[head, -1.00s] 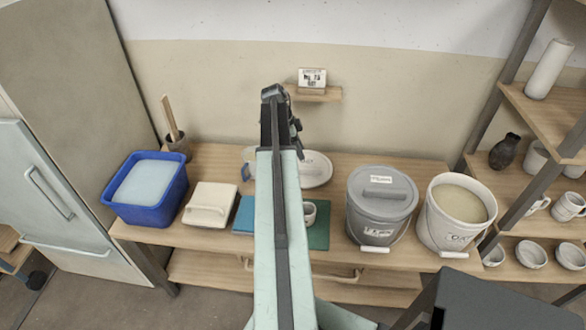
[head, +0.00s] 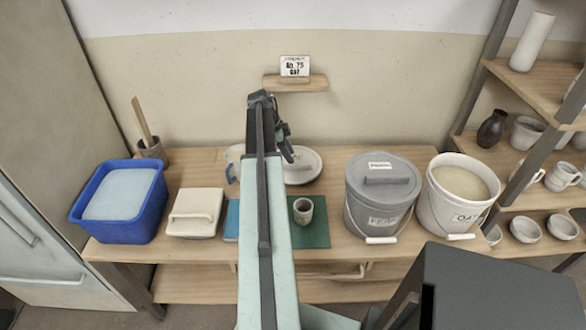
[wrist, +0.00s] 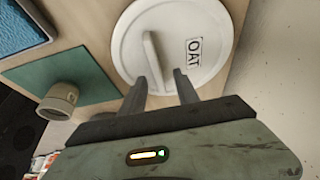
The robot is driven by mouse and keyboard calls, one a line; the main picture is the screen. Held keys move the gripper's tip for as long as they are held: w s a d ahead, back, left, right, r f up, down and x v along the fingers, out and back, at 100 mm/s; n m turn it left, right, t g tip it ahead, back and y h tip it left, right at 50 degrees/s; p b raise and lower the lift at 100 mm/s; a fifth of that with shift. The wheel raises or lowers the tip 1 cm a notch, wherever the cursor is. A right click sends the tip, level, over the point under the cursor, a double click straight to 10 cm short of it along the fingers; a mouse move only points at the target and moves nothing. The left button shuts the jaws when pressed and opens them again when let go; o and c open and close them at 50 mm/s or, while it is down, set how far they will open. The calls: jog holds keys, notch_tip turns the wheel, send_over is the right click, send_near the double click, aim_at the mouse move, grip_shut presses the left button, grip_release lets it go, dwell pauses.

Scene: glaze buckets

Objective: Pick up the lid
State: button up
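A round white lid (head: 301,167) lies on the workbench behind the green mat, partly hidden by my arm in the head view. In the wrist view the lid (wrist: 200,40) shows a raised bar handle (wrist: 153,60) and a label reading OAT. My gripper (wrist: 166,82) is open, its two fingers apart and pointing at the lid's near part, with nothing between them. In the head view my gripper (head: 284,150) is near the lid's left side. An open white bucket of pale glaze (head: 459,183), labelled OAT, stands at the right.
A grey lidded bucket (head: 382,190) stands right of the lid. A small cup (head: 303,211) sits on the green mat (head: 314,235). A blue tub (head: 120,200) and a cream lidded box (head: 194,213) are at the left. A small wall shelf (head: 296,84) is above.

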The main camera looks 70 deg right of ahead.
jog(key=b+x, duration=0.2)
jog(key=x, duration=0.1)
jog(key=b+x, duration=0.1)
jog(key=x, duration=0.1)
jog(key=shift+a+b, duration=0.35)
jog(key=shift+b, duration=0.05)
jog(key=shift+r, duration=0.2)
grip_shut()
notch_tip(320, 180, up, 10)
jog(key=p, duration=1)
jog(key=shift+p, duration=0.3)
